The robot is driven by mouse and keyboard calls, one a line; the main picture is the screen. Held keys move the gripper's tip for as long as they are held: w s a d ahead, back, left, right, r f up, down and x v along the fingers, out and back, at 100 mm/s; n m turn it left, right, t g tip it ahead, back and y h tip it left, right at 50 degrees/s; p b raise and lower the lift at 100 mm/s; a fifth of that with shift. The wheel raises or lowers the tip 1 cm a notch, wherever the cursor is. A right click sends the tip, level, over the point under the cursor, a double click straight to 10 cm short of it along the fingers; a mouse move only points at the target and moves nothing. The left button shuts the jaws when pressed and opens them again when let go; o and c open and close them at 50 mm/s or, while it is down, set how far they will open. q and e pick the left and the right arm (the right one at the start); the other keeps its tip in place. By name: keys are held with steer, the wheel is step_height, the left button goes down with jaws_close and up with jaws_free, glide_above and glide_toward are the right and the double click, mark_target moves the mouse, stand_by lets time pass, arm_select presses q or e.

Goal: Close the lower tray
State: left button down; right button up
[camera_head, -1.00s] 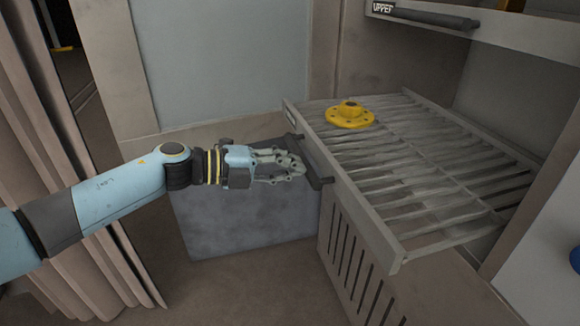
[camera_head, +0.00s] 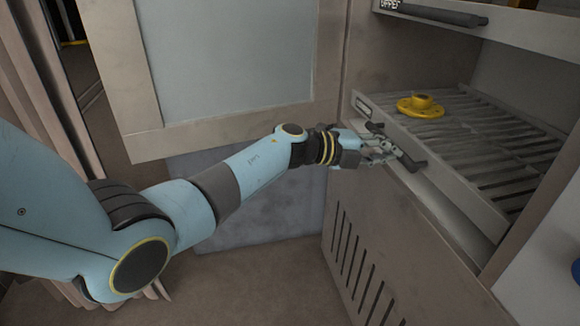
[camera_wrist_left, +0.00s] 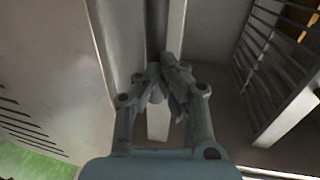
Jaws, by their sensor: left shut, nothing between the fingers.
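The lower tray (camera_head: 466,190) is a grey slatted drawer, partly pulled out of the cabinet in the head view. A dark bar handle (camera_head: 398,148) runs along its front. My left gripper (camera_head: 388,158) is shut and empty, with its fingertips at the handle; I cannot tell whether they touch it. In the left wrist view the shut fingers (camera_wrist_left: 160,82) meet in front of the tray front, and slats show at the right. My right gripper is not in view.
A yellow flanged part (camera_head: 421,106) sits on the tray's slats near its back left corner. The upper tray with a dark handle (camera_head: 432,14) is above. A slotted panel (camera_head: 375,255) is below the tray. A framed pale panel (camera_head: 225,65) stands at the left.

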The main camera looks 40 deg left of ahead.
mark_target(414, 148)
arm_select(q)
steer(key=x, duration=0.3)
steer(key=shift+w+d+r+b, duration=0.2)
steer(key=shift+w+r+b, duration=0.05)
steer(key=shift+w+b, duration=0.05)
steer(key=shift+w+r, duration=0.1)
steer(key=shift+d+r, duration=0.1)
steer(key=shift+r, duration=0.05)
